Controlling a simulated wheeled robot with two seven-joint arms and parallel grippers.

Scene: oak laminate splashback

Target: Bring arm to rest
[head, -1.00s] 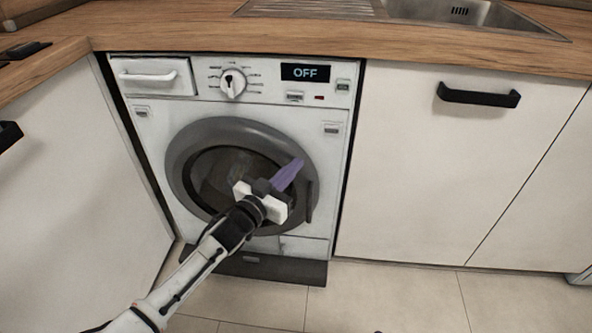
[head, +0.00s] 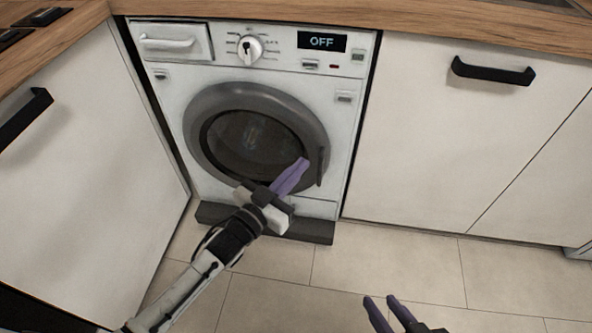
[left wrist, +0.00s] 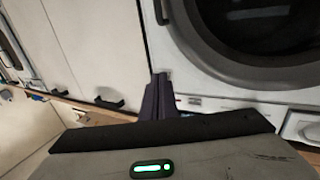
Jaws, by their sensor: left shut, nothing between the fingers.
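My left gripper (head: 302,164) is in front of the washing machine (head: 165,100), its purple fingers together and empty. In the head view its tips overlap the lower right of the round door (head: 210,95). In the left wrist view the shut fingers (left wrist: 158,78) point up beside the machine's edge, with nothing between them. I cannot tell the exact gap to the door. My right gripper (head: 379,297) shows at the bottom edge, its two purple fingers apart and nothing between them; the rest of it is cut off.
The machine's door looks closed and its display (head: 321,41) reads OFF. White cabinets with black handles (head: 492,71) stand on both sides. A wooden worktop (head: 420,20) runs above. The tiled floor (head: 400,260) is clear.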

